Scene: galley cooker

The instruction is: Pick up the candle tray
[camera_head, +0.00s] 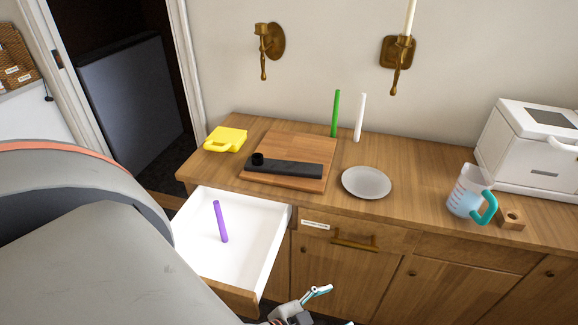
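The candle tray (290,169), a long black strip with a short round cup at its left end, lies flat on a wooden board (312,150) on the counter. A gripper (334,305), which I take as my left, is low at the bottom edge, in front of the cabinet and well apart from the tray. Its upper finger shows, and a pale tip at the frame edge looks like the other finger; it appears open and empty. Its lower part is cut off. My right gripper is not in view.
An open white drawer (255,235) holding a purple candle (221,221) juts out below the tray. Around the board are a yellow object (226,139), green candle (335,114), white candle (360,118) and plate (366,182). A jug (466,192) stands right.

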